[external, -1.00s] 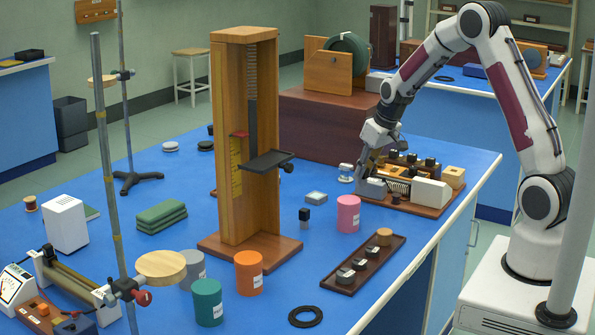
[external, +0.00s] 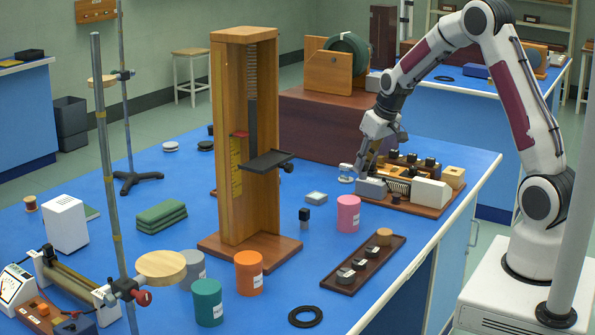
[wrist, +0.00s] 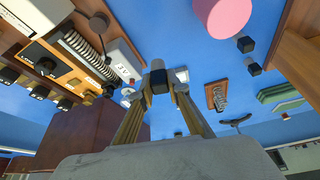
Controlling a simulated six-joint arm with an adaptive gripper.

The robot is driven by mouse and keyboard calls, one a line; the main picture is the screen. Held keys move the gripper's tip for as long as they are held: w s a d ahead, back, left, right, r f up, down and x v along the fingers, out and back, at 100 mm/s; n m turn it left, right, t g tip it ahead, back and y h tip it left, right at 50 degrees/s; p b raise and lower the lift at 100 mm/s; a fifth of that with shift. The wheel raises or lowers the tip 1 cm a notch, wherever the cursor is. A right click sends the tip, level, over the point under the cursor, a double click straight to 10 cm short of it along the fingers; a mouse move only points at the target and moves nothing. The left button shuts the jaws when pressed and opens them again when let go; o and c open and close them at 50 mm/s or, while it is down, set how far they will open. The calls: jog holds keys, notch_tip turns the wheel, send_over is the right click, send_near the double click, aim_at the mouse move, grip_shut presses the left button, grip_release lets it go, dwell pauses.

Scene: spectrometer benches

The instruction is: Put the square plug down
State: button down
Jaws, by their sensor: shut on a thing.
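My gripper (wrist: 158,84) is shut on a small block with a dark body and a pale end, which I take to be the square plug (wrist: 158,78). It shows between the two fingertips in the wrist view. In the external view my gripper (external: 362,172) is low at the left edge of the wooden circuit board (external: 432,208), and the plug cannot be made out there. I cannot tell whether the plug touches anything.
The circuit board carries a coil (wrist: 82,48), a white box (wrist: 122,62) and several dark knobs. A pink container (external: 348,213) and a small dark block (external: 304,218) stand to its left. A dark tray (external: 337,282) lies in front.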

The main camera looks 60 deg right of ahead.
jog(key=shift+w+a+f, duration=0.25)
jog(key=shift+f, duration=0.3)
jog(key=w+n, duration=0.1)
jog(key=w, duration=0.8)
notch_tip(320, 180, up, 4)
jog(key=n, duration=0.1)
send_over(316, 195)
jog(key=shift+d+f+y, duration=0.1)
jog(key=shift+f+y, duration=0.1)
jog(key=shift+y, duration=0.2)
jog(key=shift+f, duration=0.1)
jog(key=shift+f, duration=2.45)
jog(key=shift+f, duration=0.1)
jog(key=shift+f, duration=2.35)
